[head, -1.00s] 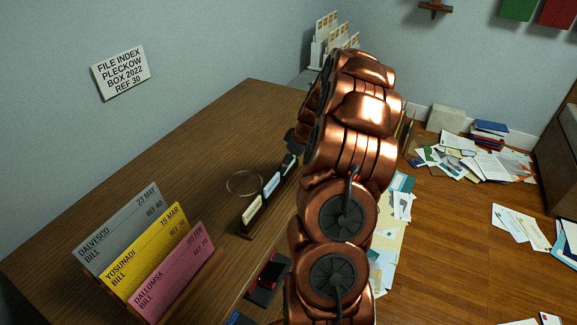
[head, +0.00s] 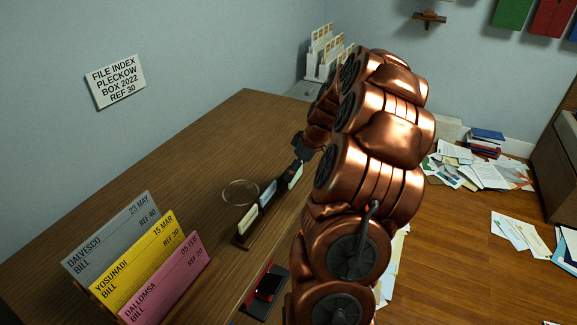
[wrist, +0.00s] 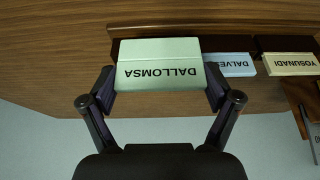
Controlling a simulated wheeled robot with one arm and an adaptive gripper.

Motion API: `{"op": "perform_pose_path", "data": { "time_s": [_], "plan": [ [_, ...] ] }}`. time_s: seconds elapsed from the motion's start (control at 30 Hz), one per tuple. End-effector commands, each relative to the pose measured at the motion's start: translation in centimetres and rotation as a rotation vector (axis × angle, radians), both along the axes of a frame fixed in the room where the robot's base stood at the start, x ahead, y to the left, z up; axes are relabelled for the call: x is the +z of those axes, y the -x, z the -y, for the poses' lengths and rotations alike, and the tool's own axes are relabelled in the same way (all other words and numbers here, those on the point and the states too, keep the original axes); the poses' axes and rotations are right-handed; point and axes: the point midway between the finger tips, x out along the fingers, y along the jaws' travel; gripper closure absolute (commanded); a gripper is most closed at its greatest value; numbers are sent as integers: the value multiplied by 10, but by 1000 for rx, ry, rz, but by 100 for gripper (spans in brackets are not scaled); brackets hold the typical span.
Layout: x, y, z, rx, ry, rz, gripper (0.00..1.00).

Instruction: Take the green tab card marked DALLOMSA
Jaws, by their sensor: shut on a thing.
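The pale green tab card (wrist: 160,52) reads DALLOMSA, upside down in the wrist view. My gripper (wrist: 160,88) is shut on it, one finger at each side edge. In the head view the green card (head: 295,178) shows below my gripper (head: 301,150), at the far end of the dark card holder (head: 241,243). The blue card (wrist: 230,65), partly hidden and reading DALVE, and the cream YOSUNADI card (wrist: 291,64) stand beside it in the holder. Whether the green card is clear of the holder I cannot tell.
Large grey (head: 110,232), yellow (head: 137,260) and pink (head: 162,278) bill cards stand at the desk's near left. A clear round item (head: 240,192) lies behind the holder. A black and red object (head: 265,288) is near the desk edge. Papers litter the floor.

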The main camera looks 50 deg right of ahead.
Motion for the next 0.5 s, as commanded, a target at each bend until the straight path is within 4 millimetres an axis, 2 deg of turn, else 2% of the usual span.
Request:
{"op": "perform_pose_path", "data": {
  "time_s": [0.2, 0.5],
  "plan": [
    [3, 45, -6, -3, 0, 3, 32],
    [8, 92, -12, -1, 0, 2, 32]
  ]
}}
